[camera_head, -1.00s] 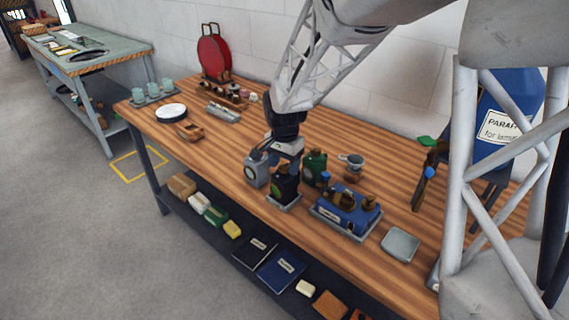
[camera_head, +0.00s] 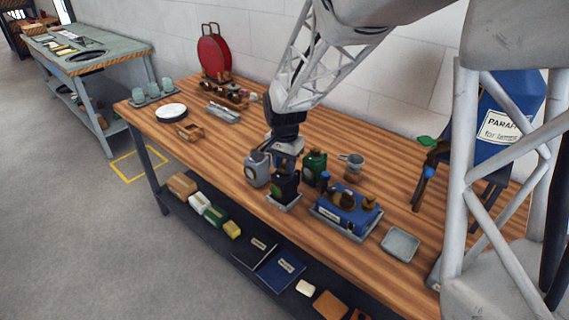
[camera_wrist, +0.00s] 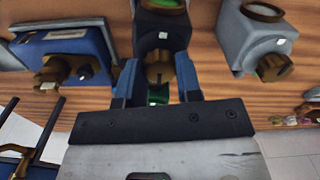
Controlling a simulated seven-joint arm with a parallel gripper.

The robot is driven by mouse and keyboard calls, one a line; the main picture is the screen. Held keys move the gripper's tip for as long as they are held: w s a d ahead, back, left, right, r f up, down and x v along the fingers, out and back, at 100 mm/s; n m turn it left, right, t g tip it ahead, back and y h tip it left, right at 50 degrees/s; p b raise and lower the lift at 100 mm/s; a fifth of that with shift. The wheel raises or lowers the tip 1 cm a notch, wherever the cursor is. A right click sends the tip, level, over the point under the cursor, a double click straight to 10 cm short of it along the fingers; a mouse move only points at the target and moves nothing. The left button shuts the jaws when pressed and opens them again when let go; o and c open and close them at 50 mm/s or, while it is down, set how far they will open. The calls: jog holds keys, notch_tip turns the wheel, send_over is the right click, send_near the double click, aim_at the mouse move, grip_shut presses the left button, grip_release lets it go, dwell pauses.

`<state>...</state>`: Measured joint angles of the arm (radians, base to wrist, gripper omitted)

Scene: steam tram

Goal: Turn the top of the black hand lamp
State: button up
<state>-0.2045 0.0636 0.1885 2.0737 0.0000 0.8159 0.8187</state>
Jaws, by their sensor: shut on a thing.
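The black hand lamp (camera_head: 285,187) stands upright on a small pale tray (camera_head: 284,205) near the front edge of the wooden bench. In the wrist view its dark body (camera_wrist: 160,28) is at the top middle, with a brass-coloured top part (camera_wrist: 160,70) between the fingers. My gripper (camera_head: 287,163) is over the lamp, pointing down. In the wrist view the two blue fingers of my gripper (camera_wrist: 159,82) are shut on the lamp's top, one on each side. The fingers and wrist partly hide the top in the head view.
A grey lamp (camera_head: 257,169) stands close on the left and a green one (camera_head: 315,165) close behind right. An empty grey tray (camera_head: 400,244) is farther right. The bench's left middle is fairly clear.

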aim_at(284, 166)
jog(key=n, duration=0.9)
dwell(0.5)
jog(key=o, duration=0.9)
jog(key=shift+o, duration=0.2)
jog(key=shift+r, duration=3.95)
